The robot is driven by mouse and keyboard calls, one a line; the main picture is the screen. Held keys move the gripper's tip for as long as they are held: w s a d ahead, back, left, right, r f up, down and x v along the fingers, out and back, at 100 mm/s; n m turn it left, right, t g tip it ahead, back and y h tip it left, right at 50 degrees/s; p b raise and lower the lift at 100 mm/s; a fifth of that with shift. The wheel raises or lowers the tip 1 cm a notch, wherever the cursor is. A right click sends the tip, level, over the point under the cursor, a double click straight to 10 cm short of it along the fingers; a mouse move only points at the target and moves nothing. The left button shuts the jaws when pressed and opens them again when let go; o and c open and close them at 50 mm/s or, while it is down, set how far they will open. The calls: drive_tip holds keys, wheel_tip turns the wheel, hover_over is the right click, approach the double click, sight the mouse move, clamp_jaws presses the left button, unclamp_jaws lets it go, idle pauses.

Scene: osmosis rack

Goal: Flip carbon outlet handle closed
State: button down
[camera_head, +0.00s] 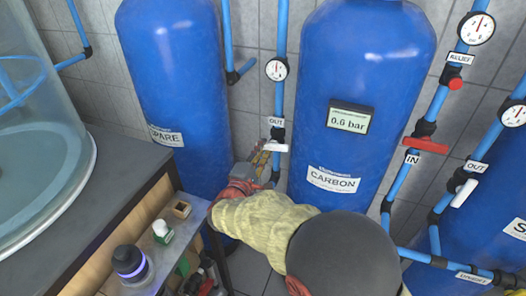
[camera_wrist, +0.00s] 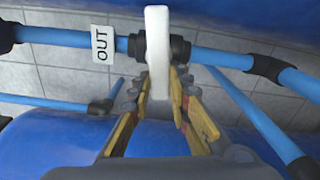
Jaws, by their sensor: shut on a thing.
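The carbon outlet handle (camera_head: 275,147) is a white lever on the blue pipe just left of the carbon tank (camera_head: 352,90), below an "OUT" label (camera_head: 277,122). In the wrist view the white handle (camera_wrist: 157,45) lies across the pipe, beside its "OUT" label (camera_wrist: 101,43). My gripper (camera_head: 264,152) reaches it from below left in the head view. In the wrist view my gripper's fingers (camera_wrist: 161,84) are shut on the lower part of the handle, one on each side. The gripped part is partly hidden by the fingers.
The carbon tank's display (camera_head: 349,117) reads 0.6 bar. A red handle (camera_head: 425,145) by the "IN" label and another white handle (camera_head: 464,193) are at right. The spare tank (camera_head: 172,90) stands close left of my gripper. A bench (camera_head: 110,178) with small items is at lower left.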

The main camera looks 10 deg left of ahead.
drive_tip(key=shift+r+m, duration=0.2)
drive_tip(key=shift+m, duration=0.8)
drive_tip(key=c, duration=1.7)
unclamp_jaws()
drive_tip(key=shift+o, duration=0.2)
drive_tip(key=s+a, duration=0.1)
drive_tip(key=s, duration=1.1)
drive_tip(key=shift+a, duration=0.35)
drive_tip(key=shift+w, duration=0.1)
